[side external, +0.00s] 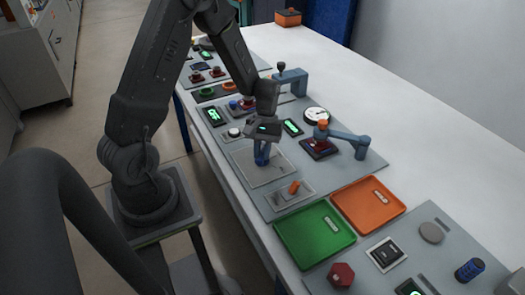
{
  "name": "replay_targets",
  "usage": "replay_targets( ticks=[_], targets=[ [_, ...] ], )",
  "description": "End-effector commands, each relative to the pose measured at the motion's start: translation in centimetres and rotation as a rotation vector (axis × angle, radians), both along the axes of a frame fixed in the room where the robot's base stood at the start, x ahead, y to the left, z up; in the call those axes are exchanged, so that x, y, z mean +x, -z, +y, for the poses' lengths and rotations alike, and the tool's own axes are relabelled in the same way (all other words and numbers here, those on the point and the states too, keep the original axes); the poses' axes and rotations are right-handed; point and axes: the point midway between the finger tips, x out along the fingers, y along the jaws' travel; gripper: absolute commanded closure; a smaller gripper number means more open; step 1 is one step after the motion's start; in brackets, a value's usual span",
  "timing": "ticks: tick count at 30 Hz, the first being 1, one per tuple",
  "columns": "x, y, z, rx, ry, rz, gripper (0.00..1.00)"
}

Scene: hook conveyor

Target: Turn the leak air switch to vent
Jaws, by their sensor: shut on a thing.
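My gripper (263,146) points down over the grey panel and is shut on a blue part (262,158), which stands over a light square plate (250,168). The fingers hide much of the blue part. A small switch with an orange lever (294,187) sits on a pale plate just in front and to the right of my gripper, apart from it. It may be the leak air switch, but its label is too small to read. The lever is tilted, and I cannot tell which position it marks.
A green tray (291,239) and an orange tray (389,218) lie at the front right. A blue-grey swing arm (346,138) with an orange knob and a round gauge (316,114) stand behind. A taller blue-grey post (294,82) is farther back. The white table's right side is clear.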

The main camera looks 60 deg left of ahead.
Motion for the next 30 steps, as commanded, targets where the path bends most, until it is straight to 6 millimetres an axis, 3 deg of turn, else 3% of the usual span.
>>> replay_targets(
  ticks=[12, 29, 30],
  targets=[
    [-0.11, 0.03, 0.02, 0.001, -0.189, 0.001, 1.00],
    [-0.13, 0.06, -0.01, 0.000, -0.218, 0.003, 1.00],
    [-0.13, 0.06, -0.01, 0.000, -0.218, 0.003, 0.79]
  ],
)
